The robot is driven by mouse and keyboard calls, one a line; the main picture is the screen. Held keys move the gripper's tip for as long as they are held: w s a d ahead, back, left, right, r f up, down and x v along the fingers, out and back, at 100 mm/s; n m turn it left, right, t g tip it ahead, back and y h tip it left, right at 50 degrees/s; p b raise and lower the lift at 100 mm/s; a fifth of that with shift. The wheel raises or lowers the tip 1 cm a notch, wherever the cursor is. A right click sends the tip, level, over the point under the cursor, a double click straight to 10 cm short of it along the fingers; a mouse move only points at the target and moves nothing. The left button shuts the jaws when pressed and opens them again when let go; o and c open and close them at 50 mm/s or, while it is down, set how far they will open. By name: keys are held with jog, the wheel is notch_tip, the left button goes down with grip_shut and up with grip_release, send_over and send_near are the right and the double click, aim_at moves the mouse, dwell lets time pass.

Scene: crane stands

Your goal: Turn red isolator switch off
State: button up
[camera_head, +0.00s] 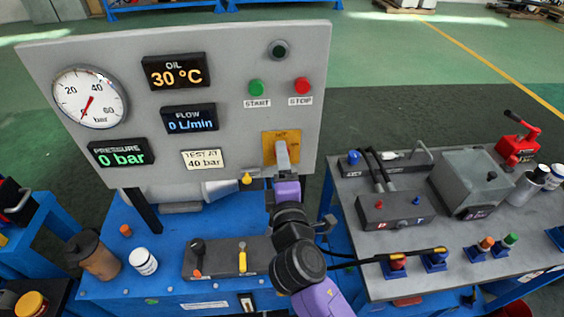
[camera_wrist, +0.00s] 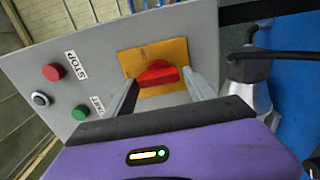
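The red isolator switch knob (camera_wrist: 157,74) sits on a yellow-orange plate (camera_wrist: 165,53) on the grey panel (camera_wrist: 205,40). In the wrist view my gripper (camera_wrist: 160,80) is open, with one finger on each side of the knob. The fingertips are close to the knob's two ends, and I cannot tell whether they touch. In the head view the yellow plate (camera_head: 270,139) is at the panel's lower right. My gripper (camera_head: 282,147) is in front of it there and hides the knob.
A green start button (camera_head: 256,87) and a red stop button (camera_head: 302,85) are above the plate. The pressure display (camera_head: 121,153) reads 0 bar, and the flow display (camera_head: 189,118) 0 L/min. A grey-topped bench (camera_head: 350,240) with a pump and valves stands to the right.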

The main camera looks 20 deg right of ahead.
jog(key=shift+o, duration=0.7)
jog(key=b+v, duration=0.2)
jog(key=v, duration=0.6)
jog(key=shift+w, duration=0.1)
jog(key=s+a+f+m+y, duration=0.2)
jog(key=s+a+m+y, duration=0.25)
jog(key=s+y, duration=0.35)
jog(key=s+d+f+m+g+h, duration=0.1)
jog(key=s+d+m, duration=0.2)
jog(key=s, duration=0.6)
jog(key=s+d+f+m+h, duration=0.1)
jog(key=s+d+m, duration=0.2)
jog(key=s, duration=0.5)
jog(key=s+d+f+m+g+h, duration=0.1)
jog(key=s+d+m, duration=0.2)
jog(key=s, duration=0.6)
jog(key=shift+s+f+m+g, duration=0.25)
jog(key=shift+s+m+g, duration=0.05)
jog(key=shift+m, duration=0.55)
